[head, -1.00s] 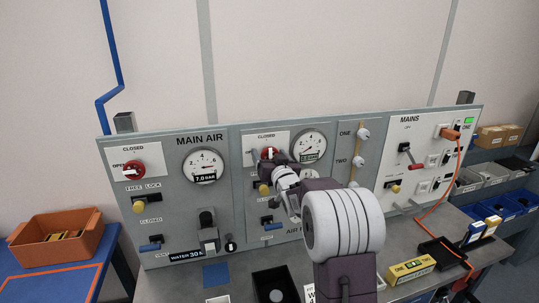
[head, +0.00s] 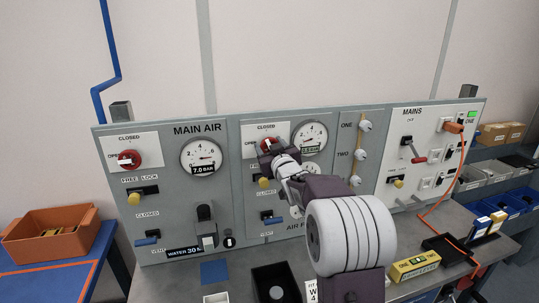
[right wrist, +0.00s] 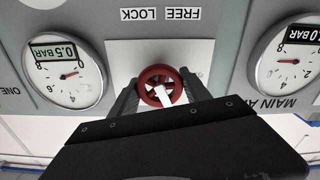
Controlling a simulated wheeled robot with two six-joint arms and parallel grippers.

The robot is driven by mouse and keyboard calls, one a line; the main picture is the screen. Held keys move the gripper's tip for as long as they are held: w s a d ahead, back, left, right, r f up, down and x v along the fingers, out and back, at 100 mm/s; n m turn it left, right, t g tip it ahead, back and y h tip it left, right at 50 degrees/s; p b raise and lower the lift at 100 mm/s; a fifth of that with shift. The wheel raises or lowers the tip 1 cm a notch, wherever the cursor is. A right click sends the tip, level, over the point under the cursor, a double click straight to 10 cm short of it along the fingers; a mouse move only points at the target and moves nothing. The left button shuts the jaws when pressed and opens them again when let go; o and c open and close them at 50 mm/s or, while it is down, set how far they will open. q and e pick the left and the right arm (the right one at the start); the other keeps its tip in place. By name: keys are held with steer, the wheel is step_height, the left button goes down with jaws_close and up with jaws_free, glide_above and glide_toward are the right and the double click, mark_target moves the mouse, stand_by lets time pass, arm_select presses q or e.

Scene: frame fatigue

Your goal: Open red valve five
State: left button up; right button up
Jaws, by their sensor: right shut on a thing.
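A red round valve (head: 267,142) with a white pointer bar sits on the middle panel section, under a CLOSED label. My right gripper (head: 267,154) reaches it from below and is shut on it. In the right wrist view the red wheel (right wrist: 148,78) shows upside down between the two fingers, its white bar at a slight tilt. The gripper hides part of the wheel and its lower label. A second red valve (head: 126,160) sits at the far left under CLOSED and OPEN labels. No valve number is readable. My left gripper is not in view.
Gauges flank the held valve: the MAIN AIR gauge (head: 202,156) reads 7.0 BAR, and the other (right wrist: 68,72) reads 0.5 BAR. A yellow knob (head: 264,183) is just below. The MAINS panel (head: 428,150) has an orange cable. An orange bin (head: 47,238) is at left.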

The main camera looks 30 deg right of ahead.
steer(key=n+b, duration=0.1)
steer(key=n, duration=0.1)
steer(key=n+b, duration=0.1)
steer(key=b, duration=0.1)
steer(key=shift+f+n, duration=0.2)
steer(key=shift+n, duration=0.2)
steer(key=n+b, duration=0.2)
steer(key=shift+n, duration=0.3)
steer(key=n+b, duration=0.2)
steer(key=n, duration=0.1)
steer(key=shift+r+n+b, duration=0.1)
steer(key=shift+n+b, duration=0.5)
steer(key=shift+n, duration=1.2)
steer(key=o, duration=1.4)
steer(key=shift+a, duration=0.1)
